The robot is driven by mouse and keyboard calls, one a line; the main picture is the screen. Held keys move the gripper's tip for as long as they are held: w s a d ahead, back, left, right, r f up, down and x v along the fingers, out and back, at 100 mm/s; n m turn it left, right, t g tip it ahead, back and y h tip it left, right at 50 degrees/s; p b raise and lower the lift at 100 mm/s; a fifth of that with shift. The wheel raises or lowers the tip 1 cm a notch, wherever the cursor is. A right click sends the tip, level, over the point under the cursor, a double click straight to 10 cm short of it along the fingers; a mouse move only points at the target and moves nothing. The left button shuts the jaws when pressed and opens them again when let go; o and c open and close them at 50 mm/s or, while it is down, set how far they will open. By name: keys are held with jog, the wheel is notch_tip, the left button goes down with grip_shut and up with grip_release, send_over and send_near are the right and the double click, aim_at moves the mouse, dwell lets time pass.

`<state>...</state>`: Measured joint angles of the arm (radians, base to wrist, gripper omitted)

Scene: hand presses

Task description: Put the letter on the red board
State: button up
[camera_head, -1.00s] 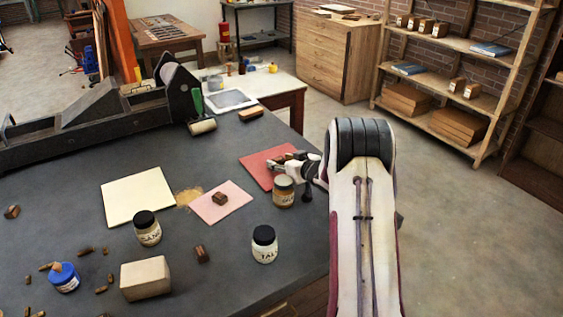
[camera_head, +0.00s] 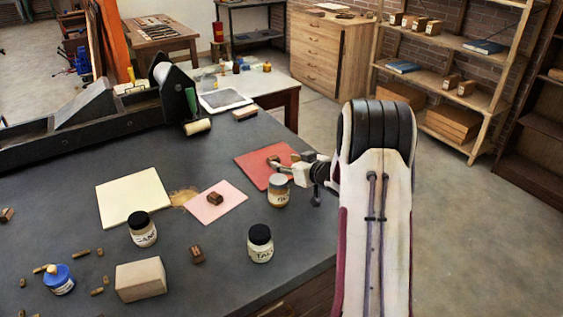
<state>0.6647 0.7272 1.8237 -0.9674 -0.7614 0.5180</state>
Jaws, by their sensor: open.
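The red board (camera_head: 256,172) lies flat on the dark bench top, near its right edge. My gripper (camera_head: 277,160) is open, over the right part of the red board. A small brownish patch shows at its fingers; I cannot tell whether it is a letter block or part of the fingers. A small brown block, looking like a type letter (camera_head: 215,198), sits on the pink board (camera_head: 228,207). A similar brown block (camera_head: 197,255) lies on the bare bench. Another brown block (camera_head: 6,215) is at the left edge.
A cream board (camera_head: 133,197), a pale block (camera_head: 141,279), a blue bottle (camera_head: 59,279) and a press (camera_head: 110,110) occupy the bench.

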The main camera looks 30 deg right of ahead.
jog(key=shift+v, duration=2.65)
jog(key=shift+w+a+r, duration=0.1)
jog(key=shift+a+r, duration=0.2)
jog(key=shift+r, duration=0.35)
jog(key=s+a+r+m+g+h, duration=0.1)
jog(key=s+a+r+g+h, duration=0.3)
jog(key=s+a+r, duration=0.9)
jog(key=s+a+g+y, duration=0.2)
jog(key=s+a, duration=0.7)
jog(key=s, duration=0.3)
jog(key=s+a+f+n+g+y, duration=0.1)
jog(key=s+a+g+y, duration=0.1)
jog(key=s+a, duration=0.7)
jog(key=s, duration=0.3)
jog(key=shift+s+f, duration=0.25)
jog(key=shift+s, duration=0.1)
